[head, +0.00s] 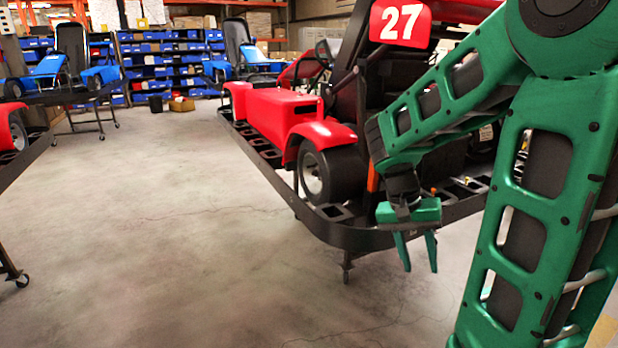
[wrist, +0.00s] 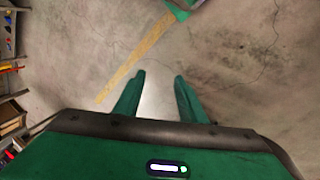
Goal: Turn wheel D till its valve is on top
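A red kart (head: 290,115) with number 27 sits on a black stand (head: 350,235). Its near wheel (head: 315,175) has a black tyre and a pale hub, seen at an angle. I cannot read a letter on it or make out its valve, so I cannot tell whether it is wheel D. My gripper (head: 418,262) hangs fingers down beside the stand's near end, right of that wheel and apart from it. In the wrist view my gripper (wrist: 160,76) is open and empty over bare floor. No wheel shows there.
The stand's rim juts out around the kart, close to my gripper. Another stand (head: 20,160) with a red kart part is at the left edge. Blue karts (head: 62,70) and shelves of blue bins (head: 165,60) are at the back. The floor (head: 150,230) between is clear.

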